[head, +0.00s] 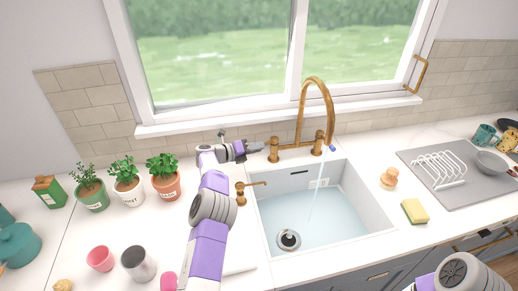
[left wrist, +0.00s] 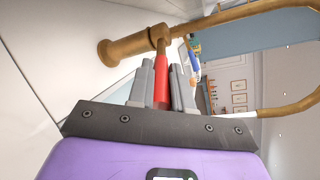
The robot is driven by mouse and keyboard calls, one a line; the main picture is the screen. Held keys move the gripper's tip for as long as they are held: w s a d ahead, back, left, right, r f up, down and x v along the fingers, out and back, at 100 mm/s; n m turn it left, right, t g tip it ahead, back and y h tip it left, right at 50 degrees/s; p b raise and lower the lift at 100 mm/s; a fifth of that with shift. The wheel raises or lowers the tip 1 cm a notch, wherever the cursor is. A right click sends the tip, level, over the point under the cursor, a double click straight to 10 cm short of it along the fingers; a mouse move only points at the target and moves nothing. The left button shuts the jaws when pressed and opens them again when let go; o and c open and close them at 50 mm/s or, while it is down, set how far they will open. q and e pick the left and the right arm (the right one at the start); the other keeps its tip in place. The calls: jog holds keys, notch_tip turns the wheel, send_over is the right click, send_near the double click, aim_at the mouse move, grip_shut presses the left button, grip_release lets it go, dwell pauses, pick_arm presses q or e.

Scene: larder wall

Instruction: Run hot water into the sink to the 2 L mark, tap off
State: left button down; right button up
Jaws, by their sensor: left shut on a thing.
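The brass tap (head: 300,118) arches over the sink, and a thin stream of water (head: 315,185) falls from its spout. The sink (head: 378,207) holds pale blue water (head: 325,228); a round drain fitting (head: 289,240) shows at its front left. My left gripper (head: 258,147) is at the tap's left side. In the left wrist view, its fingers (left wrist: 162,88) are shut on the red tap lever (left wrist: 161,78). A blue lever tip (head: 332,149) shows at the tap's right. My right gripper is out of view.
Potted herbs (head: 127,181) and a pink cup (head: 100,258) stand left of my left arm. A brass dispenser (head: 245,190) is close beside that arm. A sponge (head: 414,211), a wooden brush (head: 389,178) and a dish rack (head: 440,170) are right of the sink.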

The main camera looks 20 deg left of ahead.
pick_arm(q)
jog(key=shift+d, duration=0.1)
jog(key=c, duration=1)
grip_release()
jog(key=shift+c, duration=0.2)
jog(key=v, duration=0.7)
jog(key=shift+s+a, duration=0.15)
jog(key=shift+a, duration=0.05)
jog(key=shift+r, duration=0.1)
